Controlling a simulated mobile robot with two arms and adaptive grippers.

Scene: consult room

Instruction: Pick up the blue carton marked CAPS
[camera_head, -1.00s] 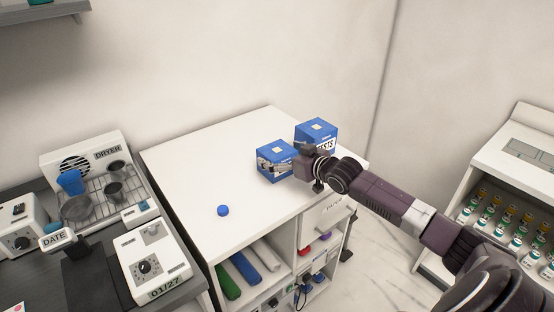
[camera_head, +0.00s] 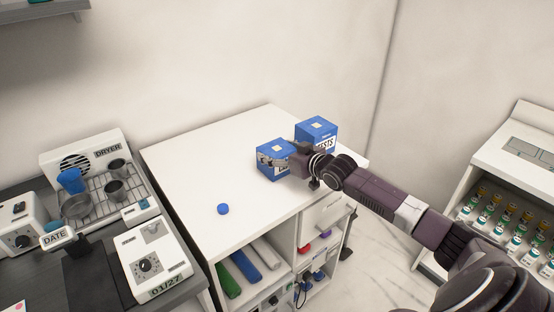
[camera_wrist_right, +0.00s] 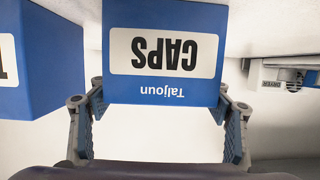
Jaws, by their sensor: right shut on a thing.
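The blue carton marked CAPS (camera_head: 272,163) stands on the white cabinet top (camera_head: 185,165). In the right wrist view the carton (camera_wrist_right: 165,88) shows its white label upside down, with a finger at each side. My right gripper (camera_head: 291,160) is shut on this carton, reaching it from the right; it also shows in the right wrist view (camera_wrist_right: 160,112). Whether the carton's base touches the top is hard to tell. A second blue carton marked TESTS (camera_head: 318,131) stands just behind and to the right; it also shows in the right wrist view (camera_wrist_right: 45,60). My left gripper is not seen.
A blue round cap (camera_head: 223,209) lies on the cabinet top, which is otherwise clear at left. A dryer rack (camera_head: 105,185) with cups and a DATE device (camera_head: 57,239) stand on the dark counter at left. A vial rack (camera_head: 505,225) is at right.

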